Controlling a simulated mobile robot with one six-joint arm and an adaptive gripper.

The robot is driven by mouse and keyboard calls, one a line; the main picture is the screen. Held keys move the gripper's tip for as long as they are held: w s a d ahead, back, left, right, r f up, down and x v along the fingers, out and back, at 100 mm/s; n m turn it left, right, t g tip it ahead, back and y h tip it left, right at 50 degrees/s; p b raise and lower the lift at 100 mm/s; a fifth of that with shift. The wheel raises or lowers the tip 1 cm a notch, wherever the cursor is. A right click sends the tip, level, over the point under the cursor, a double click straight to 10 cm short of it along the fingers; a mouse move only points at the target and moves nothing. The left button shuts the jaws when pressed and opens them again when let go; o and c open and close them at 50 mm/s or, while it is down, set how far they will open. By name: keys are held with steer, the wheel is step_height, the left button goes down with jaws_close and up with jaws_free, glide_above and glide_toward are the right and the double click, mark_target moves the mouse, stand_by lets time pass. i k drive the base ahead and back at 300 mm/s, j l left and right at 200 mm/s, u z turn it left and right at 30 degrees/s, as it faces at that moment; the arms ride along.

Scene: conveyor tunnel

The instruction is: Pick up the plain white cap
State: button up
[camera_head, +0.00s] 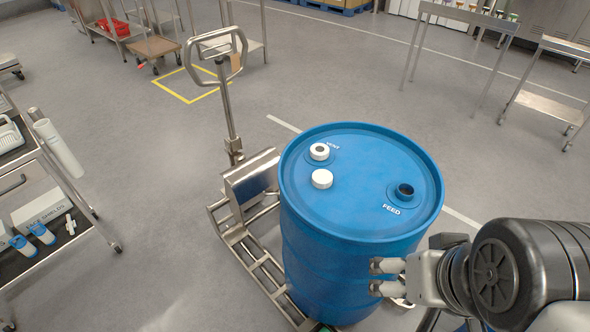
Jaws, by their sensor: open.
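The plain white cap (322,179) lies on the top of a blue drum (345,205), left of the lid's middle. Just behind it is a white ring-like piece (319,151) with a dark centre, beside a partly hidden label. A dark open port (404,191) marked FEED is on the lid's right side. My gripper (376,277) is open and empty at the lower right, in front of the drum's side and below its rim. It is apart from the cap, with its fingers pointing left; whether it touches the drum cannot be told.
The drum stands on a steel pallet truck (240,200) with an upright handle (217,50). A cart (50,205) with bottles and a box is at the left. Steel tables (465,15) stand at the back right. The drum's raised rim surrounds the lid. Grey floor is clear between.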

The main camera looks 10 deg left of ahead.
mark_target(322, 179)
steer(key=i+j+u, duration=0.1)
steer(key=u, duration=0.25)
steer(key=i+j+u, duration=0.1)
steer(key=j+u, duration=0.15)
steer(key=u, duration=0.15)
steer(key=i+j+u, duration=0.1)
steer(key=u, duration=0.25)
